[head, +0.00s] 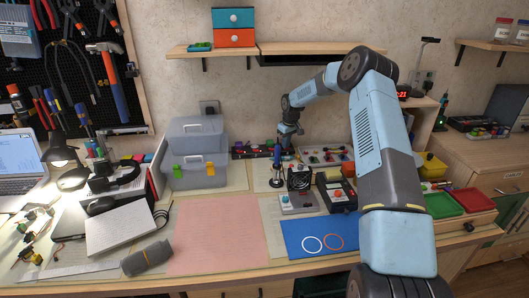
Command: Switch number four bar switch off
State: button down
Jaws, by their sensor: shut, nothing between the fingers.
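A dark bar (250,152) with small red and coloured parts lies at the back of the table, right of the grey toolbox. It appears to be the bar switch. Its single switches are too small to number, and I cannot tell which are on or off. My gripper (286,147) is shut and empty, pointing down at the right end of this bar. It is small in the head view, and I cannot tell whether it touches the bar. A blue upright tool (277,158) in front partly hides this spot.
A grey toolbox (197,143) stands left of the bar. A small black fan (300,178), a grey device (298,202) and a tray of tools (325,155) crowd the area nearby. The pink mat (218,235) is clear. A shelf (310,48) hangs above.

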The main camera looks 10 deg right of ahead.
dwell(0.3)
jog(key=shift+r, duration=3.4)
